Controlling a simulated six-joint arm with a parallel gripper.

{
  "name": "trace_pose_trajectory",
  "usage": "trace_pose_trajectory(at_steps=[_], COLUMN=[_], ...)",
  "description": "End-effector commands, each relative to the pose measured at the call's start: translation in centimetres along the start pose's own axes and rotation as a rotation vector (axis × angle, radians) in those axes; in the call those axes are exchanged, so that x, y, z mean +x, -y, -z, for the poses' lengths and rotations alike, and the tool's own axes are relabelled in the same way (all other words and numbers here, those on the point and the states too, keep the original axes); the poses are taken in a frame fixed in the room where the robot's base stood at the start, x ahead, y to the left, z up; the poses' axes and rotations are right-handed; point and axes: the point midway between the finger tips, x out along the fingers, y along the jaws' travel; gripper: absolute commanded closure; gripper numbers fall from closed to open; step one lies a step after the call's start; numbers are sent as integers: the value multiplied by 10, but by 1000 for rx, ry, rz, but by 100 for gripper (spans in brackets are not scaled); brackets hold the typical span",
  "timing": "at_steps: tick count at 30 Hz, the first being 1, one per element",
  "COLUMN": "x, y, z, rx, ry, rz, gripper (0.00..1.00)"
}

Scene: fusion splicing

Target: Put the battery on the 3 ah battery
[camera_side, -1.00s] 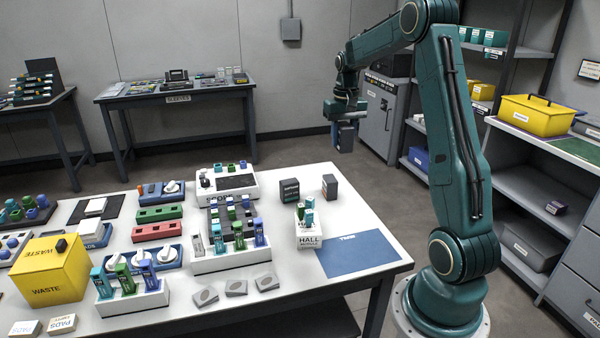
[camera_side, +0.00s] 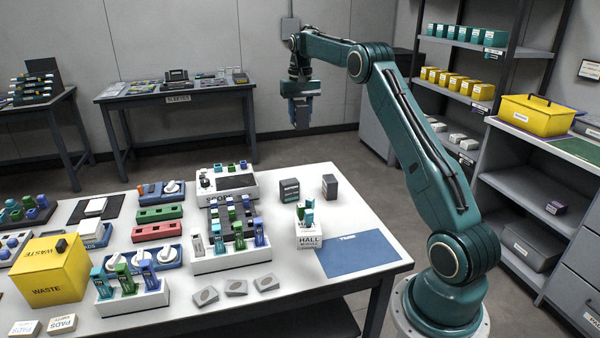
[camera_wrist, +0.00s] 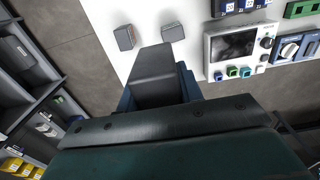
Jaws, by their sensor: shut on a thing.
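My gripper (camera_side: 300,97) is shut on a dark grey box-shaped battery (camera_side: 301,117). It holds the battery upright in the air, beyond the back edge of the white table. In the wrist view the held battery (camera_wrist: 153,70) sits between the blue fingers (camera_wrist: 190,85). Two similar dark blocks stand apart on the table: one with a light label (camera_side: 290,190), and one at its right (camera_side: 330,187). They also show in the wrist view, the labelled one (camera_wrist: 172,32) nearer the scope and the other (camera_wrist: 125,38) nearer the table edge. Their labels are too small to read.
A white scope unit (camera_side: 228,184) stands left of the blocks. A white HALL holder (camera_side: 309,236) with tubes stands in front of them, beside a blue mat (camera_side: 356,253). Shelves (camera_side: 470,100) stand at the right.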

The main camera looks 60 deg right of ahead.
Motion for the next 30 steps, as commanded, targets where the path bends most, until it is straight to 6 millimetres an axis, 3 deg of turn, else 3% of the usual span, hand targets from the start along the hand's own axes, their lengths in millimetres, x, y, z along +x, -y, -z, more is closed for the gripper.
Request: trace_pose_trajectory(at_steps=[12,23,30], x=[-5,-4,14], y=[31,33,33], z=[16,16,16], rx=[-6,-6,-6], ry=[-2,-1,2], rz=[0,0,0], gripper=[96,96,96])
